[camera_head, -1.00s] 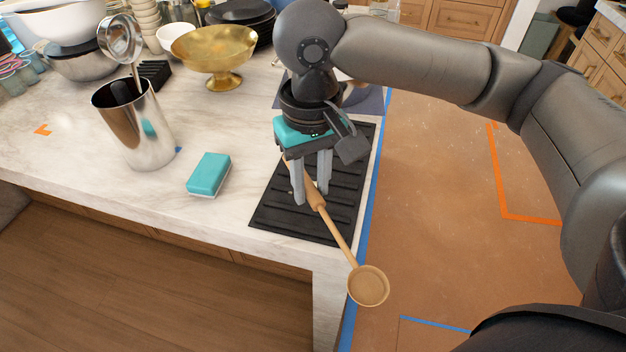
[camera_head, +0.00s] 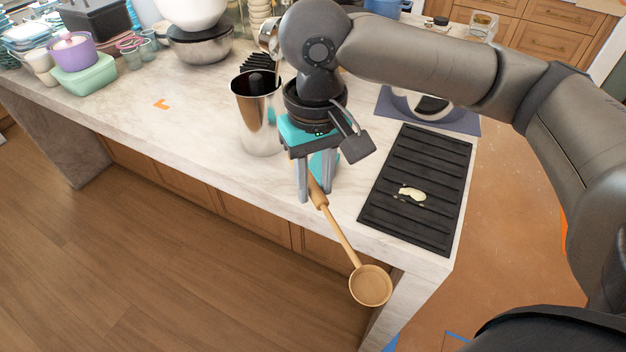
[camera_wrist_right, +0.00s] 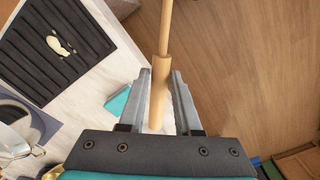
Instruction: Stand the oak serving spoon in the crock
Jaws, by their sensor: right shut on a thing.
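The oak serving spoon (camera_head: 341,239) is held in my right gripper (camera_head: 316,196), which is shut on the thick part of its handle. The spoon slants down to the right, its round bowl beyond the counter's front edge. In the right wrist view the handle (camera_wrist_right: 160,88) stands between the two fingers (camera_wrist_right: 159,105); the bowl is out of that view. The crock, a shiny steel cylinder (camera_head: 257,125), stands upright on the counter just left of my right gripper. A ladle (camera_head: 268,36) and a dark utensil (camera_head: 256,82) stand in it. My left gripper is not in view.
A black ribbed mat (camera_head: 424,180) with a pale smear lies at right. A teal sponge (camera_head: 322,163) is partly hidden behind my right gripper.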

